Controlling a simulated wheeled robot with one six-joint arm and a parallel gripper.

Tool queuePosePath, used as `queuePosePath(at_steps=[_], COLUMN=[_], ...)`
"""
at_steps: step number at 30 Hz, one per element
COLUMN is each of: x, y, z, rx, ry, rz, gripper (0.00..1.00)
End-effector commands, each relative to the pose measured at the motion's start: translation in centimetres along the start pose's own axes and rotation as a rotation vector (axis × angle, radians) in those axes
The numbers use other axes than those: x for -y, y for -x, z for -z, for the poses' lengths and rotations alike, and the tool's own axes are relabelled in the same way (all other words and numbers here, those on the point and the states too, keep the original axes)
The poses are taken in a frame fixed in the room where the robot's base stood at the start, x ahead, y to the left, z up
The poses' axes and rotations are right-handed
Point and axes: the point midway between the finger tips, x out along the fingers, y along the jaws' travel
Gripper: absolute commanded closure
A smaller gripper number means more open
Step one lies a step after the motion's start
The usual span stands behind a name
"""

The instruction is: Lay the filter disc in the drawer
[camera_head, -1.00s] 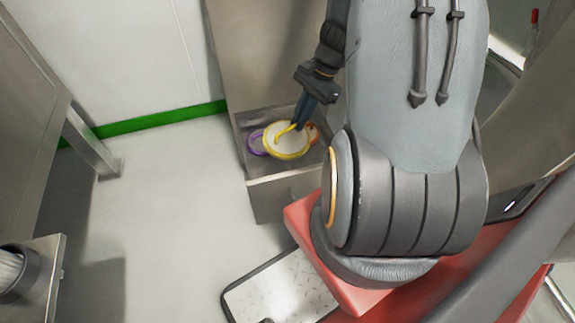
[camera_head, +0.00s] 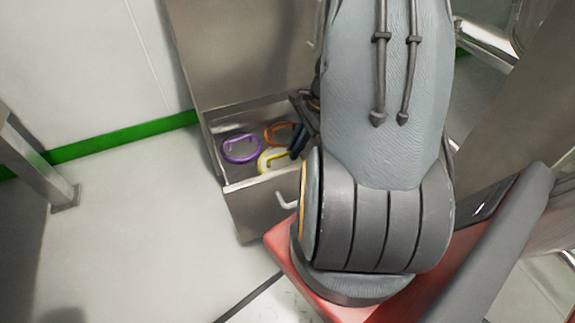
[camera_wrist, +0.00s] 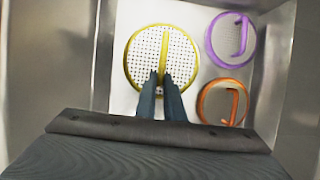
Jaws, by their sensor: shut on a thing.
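The yellow-rimmed filter disc (camera_head: 268,160) is white and perforated with a raised yellow grip bar. It also shows in the wrist view (camera_wrist: 143,62). My gripper (camera_wrist: 160,82) is shut on the bar; in the head view its fingers (camera_head: 298,142) reach down at the disc's right. The drawer (camera_head: 262,179) is open, and the disc is within its outline, near the front. I cannot tell whether the disc touches the drawer floor. My arm hides the drawer's right part in the head view.
A purple-rimmed disc (camera_head: 240,149) lies in the drawer at the left, and an orange-rimmed disc (camera_head: 280,132) lies farther back. In the wrist view, both are right of the yellow disc. A bar handle (camera_head: 286,201) projects from the drawer front. Open floor lies left.

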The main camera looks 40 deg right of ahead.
Motion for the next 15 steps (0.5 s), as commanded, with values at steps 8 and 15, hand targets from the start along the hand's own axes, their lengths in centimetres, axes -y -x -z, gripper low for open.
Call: queuePosePath(at_steps=[8,15], x=[0.0,-0.1], y=[-2.4,-5.0], z=[0.9,1.9], rx=[0.001,0.001], ry=[0.000,-0.001], rz=[0.000,-0.001], gripper=[1.00,1.00])
